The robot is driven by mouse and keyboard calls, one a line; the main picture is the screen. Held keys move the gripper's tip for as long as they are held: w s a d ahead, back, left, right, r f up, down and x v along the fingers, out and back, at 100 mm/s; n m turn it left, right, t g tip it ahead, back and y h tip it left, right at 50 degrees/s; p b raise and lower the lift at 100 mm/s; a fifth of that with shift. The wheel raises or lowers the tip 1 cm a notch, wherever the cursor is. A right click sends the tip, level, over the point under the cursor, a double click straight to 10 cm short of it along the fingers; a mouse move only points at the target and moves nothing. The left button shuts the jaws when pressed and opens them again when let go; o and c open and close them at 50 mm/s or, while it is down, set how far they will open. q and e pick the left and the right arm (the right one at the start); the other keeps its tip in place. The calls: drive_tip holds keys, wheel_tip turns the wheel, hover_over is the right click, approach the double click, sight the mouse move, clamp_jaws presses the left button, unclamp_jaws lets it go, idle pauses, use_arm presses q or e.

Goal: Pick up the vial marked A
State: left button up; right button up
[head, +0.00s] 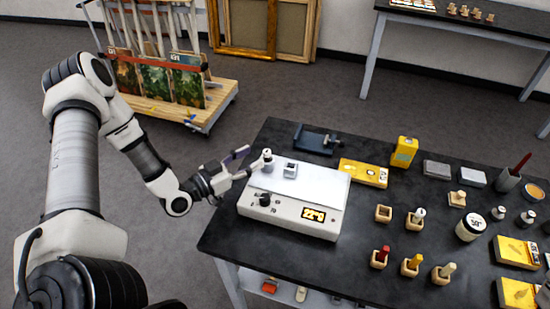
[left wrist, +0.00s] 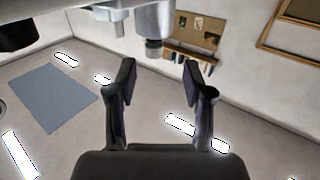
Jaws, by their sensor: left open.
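A small grey-white vial with a dark cap (head: 267,156) stands on the back left of a white hot plate (head: 318,185). I cannot read a letter on it. My left gripper (head: 246,165) is open beside the vial, reaching in from the left. In the left wrist view, which looks upside down, a capped grey vial (left wrist: 153,32) shows just beyond and between the open fingertips (left wrist: 158,82), and nothing is gripped. Other small vials (head: 498,212) (head: 527,217) stand at the right of the table, their marks too small to read. My right gripper is not in view.
A small metal block (head: 290,169) sits on the hot plate near the vial. A dark clamp-like tool (head: 317,140), a yellow tray (head: 364,173) and a yellow box (head: 404,151) stand behind. Wooden blocks (head: 380,259) with bottles and a white jar (head: 470,228) crowd the right.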

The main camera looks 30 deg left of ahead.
sight(264, 155)
use_arm(q)
drive_tip(key=shift+s+d+r, duration=0.1)
drive_tip(key=shift+d+r, duration=0.05)
drive_tip(key=x, duration=0.4)
drive_tip(key=f+x, duration=0.1)
drive_tip(key=x, duration=0.1)
drive_tip(key=shift+s+d, duration=0.1)
drive_tip(key=shift+s+r, duration=0.15)
drive_tip(key=shift+s, duration=0.2)
drive_tip(key=shift+c, duration=0.4)
drive_tip(key=shift+w, duration=0.15)
clamp_jaws()
